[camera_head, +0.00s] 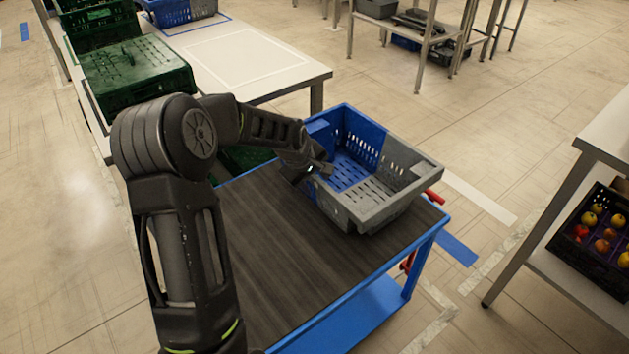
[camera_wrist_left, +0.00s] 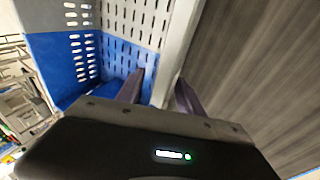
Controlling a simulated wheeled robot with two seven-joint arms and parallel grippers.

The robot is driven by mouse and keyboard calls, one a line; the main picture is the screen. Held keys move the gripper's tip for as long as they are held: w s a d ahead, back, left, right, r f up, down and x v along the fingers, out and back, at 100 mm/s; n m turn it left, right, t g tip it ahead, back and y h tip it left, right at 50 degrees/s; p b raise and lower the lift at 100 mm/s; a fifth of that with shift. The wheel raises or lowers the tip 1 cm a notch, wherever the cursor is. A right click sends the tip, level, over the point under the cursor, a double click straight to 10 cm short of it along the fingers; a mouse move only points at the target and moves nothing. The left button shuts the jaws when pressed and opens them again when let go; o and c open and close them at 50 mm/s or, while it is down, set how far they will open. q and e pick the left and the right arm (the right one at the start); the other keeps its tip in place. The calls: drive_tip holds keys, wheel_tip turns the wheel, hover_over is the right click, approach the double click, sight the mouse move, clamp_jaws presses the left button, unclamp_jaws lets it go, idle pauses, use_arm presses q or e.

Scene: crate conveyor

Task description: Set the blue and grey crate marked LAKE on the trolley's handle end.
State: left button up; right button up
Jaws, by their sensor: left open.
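The blue and grey crate (camera_head: 372,214) stands upright and empty on the dark top of the blue-framed trolley (camera_head: 270,250), at the end with red handle parts (camera_head: 434,198). No LAKE lettering is legible. My left gripper (camera_head: 314,172) is at the crate's left wall. In the left wrist view my open gripper (camera_wrist_left: 160,92) has one finger inside the crate (camera_wrist_left: 120,54) and the other outside, with the wall between them. Whether the fingers touch the wall cannot be told. My right gripper is out of view.
A white table (camera_head: 245,55) with green crates (camera_head: 135,75) and another blue crate (camera_head: 170,12) stands behind the trolley at left. A bench at right has a dark crate of fruit (camera_head: 600,225) under it. The trolley's near left top is clear.

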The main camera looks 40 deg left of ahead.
use_arm(q)
drive_tip(key=v, duration=1.2)
drive_tip(key=shift+p, duration=0.3)
drive_tip(key=shift+f, duration=0.15)
